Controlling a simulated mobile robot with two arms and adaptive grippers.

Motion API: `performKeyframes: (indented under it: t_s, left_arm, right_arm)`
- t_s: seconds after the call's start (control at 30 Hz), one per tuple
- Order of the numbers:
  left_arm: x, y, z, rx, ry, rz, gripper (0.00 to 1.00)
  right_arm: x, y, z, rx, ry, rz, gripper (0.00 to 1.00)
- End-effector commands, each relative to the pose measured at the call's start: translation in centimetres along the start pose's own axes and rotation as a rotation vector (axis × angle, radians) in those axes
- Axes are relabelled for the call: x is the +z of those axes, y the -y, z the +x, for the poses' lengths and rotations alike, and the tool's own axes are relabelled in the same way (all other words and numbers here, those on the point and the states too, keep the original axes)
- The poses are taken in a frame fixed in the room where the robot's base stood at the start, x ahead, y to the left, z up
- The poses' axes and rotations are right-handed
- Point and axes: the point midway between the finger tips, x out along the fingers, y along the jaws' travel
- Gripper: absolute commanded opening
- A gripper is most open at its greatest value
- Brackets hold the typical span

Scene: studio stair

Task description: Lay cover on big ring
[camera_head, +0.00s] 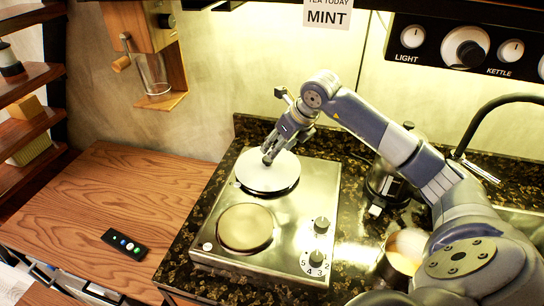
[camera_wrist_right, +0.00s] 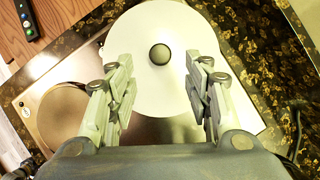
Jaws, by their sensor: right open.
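The cover (camera_head: 262,178) is a pale round disc with a dark knob, which shows in the right wrist view (camera_wrist_right: 160,95). It lies flat over the rear, big ring (camera_head: 296,185) of the steel hob (camera_head: 300,215); only a dark edge of the ring shows around it. My right gripper (camera_head: 268,158) is just above the cover. In the right wrist view its fingers (camera_wrist_right: 160,105) are apart, over the disc, with the knob beyond them and nothing between them. My left gripper is in neither view.
The smaller tan front ring (camera_head: 245,227) is bare. Hob knobs (camera_head: 321,225) sit at the right. A kettle-like pot (camera_head: 385,185) and a copper-coloured vessel (camera_head: 405,248) stand right of the hob. A remote (camera_head: 124,243) lies on the wooden counter (camera_head: 130,195), otherwise clear.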

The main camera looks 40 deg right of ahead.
Motion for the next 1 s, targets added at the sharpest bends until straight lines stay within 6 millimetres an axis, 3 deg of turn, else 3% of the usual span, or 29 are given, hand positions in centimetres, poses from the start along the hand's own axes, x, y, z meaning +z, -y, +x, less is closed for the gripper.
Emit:
performKeyframes:
  t_s: [0.1, 0.3, 1.0]
  left_arm:
    - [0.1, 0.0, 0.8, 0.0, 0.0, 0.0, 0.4]
    - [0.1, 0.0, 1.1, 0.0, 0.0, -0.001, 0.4]
    - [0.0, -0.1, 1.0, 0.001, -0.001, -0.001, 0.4]
  right_arm:
    - [0.0, 0.1, -2.1, -0.003, 0.003, -0.002, 0.47]
    - [0.0, 0.0, -4.3, 0.0, 0.001, 0.0, 0.47]
    - [0.0, 0.0, -4.6, 0.0, 0.0, 0.0, 0.47]
